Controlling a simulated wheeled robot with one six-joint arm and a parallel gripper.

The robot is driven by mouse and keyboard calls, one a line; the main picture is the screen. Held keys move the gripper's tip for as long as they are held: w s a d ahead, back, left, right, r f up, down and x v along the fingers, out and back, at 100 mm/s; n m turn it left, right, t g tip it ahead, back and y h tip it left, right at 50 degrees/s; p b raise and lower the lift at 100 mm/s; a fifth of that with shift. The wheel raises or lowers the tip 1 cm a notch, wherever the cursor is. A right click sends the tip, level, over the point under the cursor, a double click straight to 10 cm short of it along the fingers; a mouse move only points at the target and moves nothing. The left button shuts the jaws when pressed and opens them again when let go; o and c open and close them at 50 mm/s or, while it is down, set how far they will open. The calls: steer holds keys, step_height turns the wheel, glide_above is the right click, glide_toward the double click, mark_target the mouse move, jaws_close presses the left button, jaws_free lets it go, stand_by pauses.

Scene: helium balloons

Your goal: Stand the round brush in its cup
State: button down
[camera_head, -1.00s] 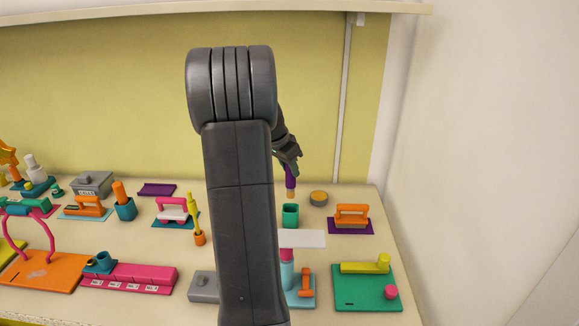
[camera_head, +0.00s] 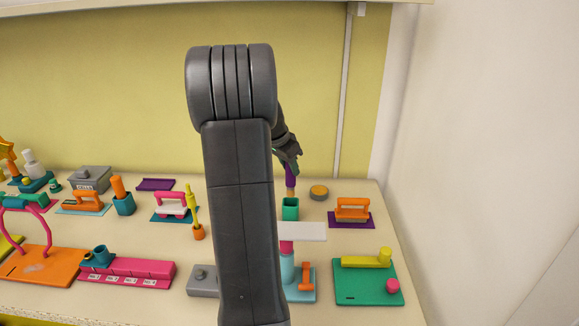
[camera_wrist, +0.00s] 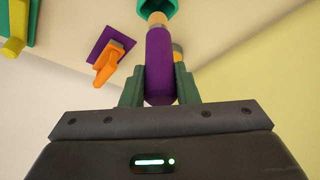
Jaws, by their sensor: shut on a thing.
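The round brush (camera_head: 290,177) has a purple handle and a tan tip, and points tip down. My gripper (camera_head: 289,161) is shut on the upper part of its handle. The green cup (camera_head: 290,210) stands upright on the table, just below the brush. In the wrist view the brush (camera_wrist: 159,62) lies between both green fingers, and its tan tip points at the cup (camera_wrist: 171,10) at the top edge. The tip is at or just above the cup's rim; I cannot tell whether it is inside. My arm hides the table left of the cup.
A round orange-topped tin (camera_head: 319,192) and an orange-handled block on a purple mat (camera_head: 353,210) stand right of the cup. Bare table lies between the cup and the tin.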

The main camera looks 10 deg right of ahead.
mark_target(287, 176)
steer(key=shift+f, duration=0.2)
stand_by(0.3)
steer(key=shift+f+b, duration=0.35)
steer(key=shift+b, duration=0.15)
steer(key=shift+f, duration=0.15)
stand_by(0.6)
steer(key=shift+f+b, duration=0.65)
steer(key=shift+b, duration=0.15)
steer(key=shift+f, duration=0.15)
stand_by(0.5)
steer(key=shift+f+b, duration=0.6)
steer(key=shift+b, duration=0.15)
steer(key=shift+f+b, duration=0.2)
steer(key=shift+b, duration=0.1)
stand_by(0.3)
steer(key=shift+f+b, duration=0.45)
steer(key=shift+f, duration=0.05)
steer(key=shift+f, duration=0.2)
stand_by(0.7)
